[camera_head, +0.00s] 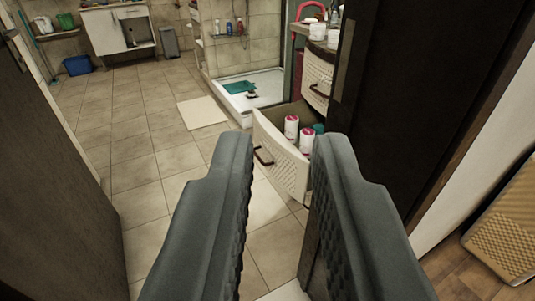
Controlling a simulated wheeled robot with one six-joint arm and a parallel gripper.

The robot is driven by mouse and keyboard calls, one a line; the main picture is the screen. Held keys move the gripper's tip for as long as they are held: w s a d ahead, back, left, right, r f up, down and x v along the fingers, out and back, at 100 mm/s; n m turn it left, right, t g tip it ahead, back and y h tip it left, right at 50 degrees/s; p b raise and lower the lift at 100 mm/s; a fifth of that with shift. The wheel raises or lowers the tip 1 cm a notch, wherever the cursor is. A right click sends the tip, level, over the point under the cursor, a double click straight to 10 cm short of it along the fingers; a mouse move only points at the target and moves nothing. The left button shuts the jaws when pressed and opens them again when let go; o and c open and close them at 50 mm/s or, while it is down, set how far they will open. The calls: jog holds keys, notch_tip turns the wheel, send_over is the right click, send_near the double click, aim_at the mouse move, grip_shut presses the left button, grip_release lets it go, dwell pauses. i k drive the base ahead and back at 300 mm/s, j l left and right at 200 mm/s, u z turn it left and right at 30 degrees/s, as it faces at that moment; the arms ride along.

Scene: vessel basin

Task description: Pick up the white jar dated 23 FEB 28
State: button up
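White jars are small and far off, and no date on any of them can be read. Two white jars with pink-red tops stand in an open drawer (281,160), one at the left (291,130) and one at the right (306,144). More white containers (317,33) stand on the counter above the drawers. My gripper (284,150) is open and empty in the foreground, its two dark grey fingers wide apart. It is well short of the drawer, which shows between and beyond the fingertips.
A dark door (425,90) stands close at the right, and a brown panel (60,190) at the left. The tiled floor (130,150) between is mostly clear, with a pale mat (202,112). A shower tray (265,88) lies behind the drawer; a blue bin (77,66) stands far left.

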aim_at(333, 36)
jog(key=z, duration=5.05)
jog(key=k+j+z, duration=0.15)
jog(key=k, duration=0.35)
jog(key=k+j+z, duration=0.15)
jog(key=k, duration=0.35)
jog(key=k+u, duration=0.15)
jog(key=k, duration=1.5)
jog(key=k+j+z, duration=0.1)
jog(key=k, duration=1.35)
jog(key=k+u, duration=0.1)
jog(key=u, duration=1.7)
